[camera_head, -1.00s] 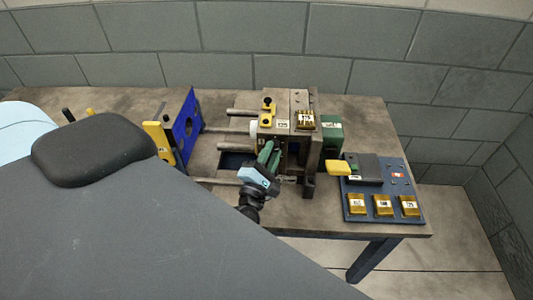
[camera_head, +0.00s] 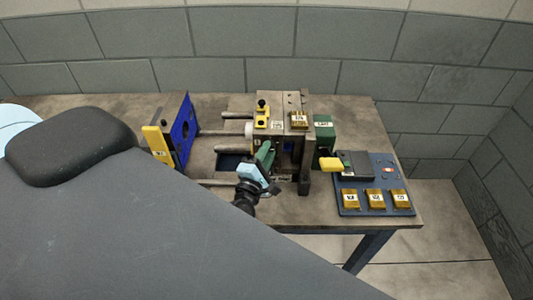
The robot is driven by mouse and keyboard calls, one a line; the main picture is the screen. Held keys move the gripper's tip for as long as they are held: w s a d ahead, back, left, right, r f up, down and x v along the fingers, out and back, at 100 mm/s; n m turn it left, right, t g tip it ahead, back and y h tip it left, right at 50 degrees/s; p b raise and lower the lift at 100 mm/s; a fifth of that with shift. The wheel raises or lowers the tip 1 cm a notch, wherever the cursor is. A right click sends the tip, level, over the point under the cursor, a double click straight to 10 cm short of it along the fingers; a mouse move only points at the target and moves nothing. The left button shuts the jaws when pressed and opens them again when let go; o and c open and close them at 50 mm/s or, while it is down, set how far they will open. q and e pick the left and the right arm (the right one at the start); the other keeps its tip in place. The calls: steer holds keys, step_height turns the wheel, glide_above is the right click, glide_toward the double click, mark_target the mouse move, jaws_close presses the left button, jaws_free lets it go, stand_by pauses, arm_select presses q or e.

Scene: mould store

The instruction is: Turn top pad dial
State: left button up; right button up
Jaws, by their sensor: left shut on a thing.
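My left gripper (camera_head: 266,157), with green fingers and a light-blue body, reaches from the front to the left part of the steel mould block (camera_head: 293,149). It is shut at the block's near face, on what appears to be the top pad dial. The fingers hide the dial, so its mark and angle cannot be read. A small white round part (camera_head: 249,129) shows at the block's upper left edge, apart from the fingers. My right gripper is not in view.
A blue plate (camera_head: 184,131) and yellow piece (camera_head: 158,146) stand left, beside steel guide bars (camera_head: 220,132). A yellow clamp (camera_head: 262,115) and a brass block (camera_head: 299,120) sit on the mould. Right are a green block (camera_head: 323,127), a yellow handle (camera_head: 331,164) and a blue board (camera_head: 374,209) with brass blocks.

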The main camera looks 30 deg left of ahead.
arm_select(q)
steer(key=o, duration=1)
steer(key=shift+s, duration=0.1)
steer(key=b+v, duration=0.1)
steer(key=v, duration=0.6)
steer(key=shift+s+d+b, duration=0.15)
steer(key=shift+s+b, duration=0.15)
steer(key=shift+b, duration=0.05)
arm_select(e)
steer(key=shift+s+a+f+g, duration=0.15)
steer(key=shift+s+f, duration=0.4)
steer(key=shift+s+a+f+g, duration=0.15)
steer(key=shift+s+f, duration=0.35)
arm_select(q)
steer(key=s+d+f+m+g+h, duration=0.2)
steer(key=s+d+f+m+g, duration=0.2)
steer(key=s+f+m, duration=0.5)
steer(key=s+d+f+m+g+h, duration=0.3)
steer(key=s+f+m+g, duration=0.3)
steer(key=m, duration=1.1)
steer(key=s+d+f, duration=0.1)
steer(key=s+f, duration=0.3)
steer(key=s, duration=0.1)
steer(key=shift+s+d+f+g, duration=0.2)
steer(key=shift+s+f+g, duration=0.1)
steer(key=shift+s, duration=0.1)
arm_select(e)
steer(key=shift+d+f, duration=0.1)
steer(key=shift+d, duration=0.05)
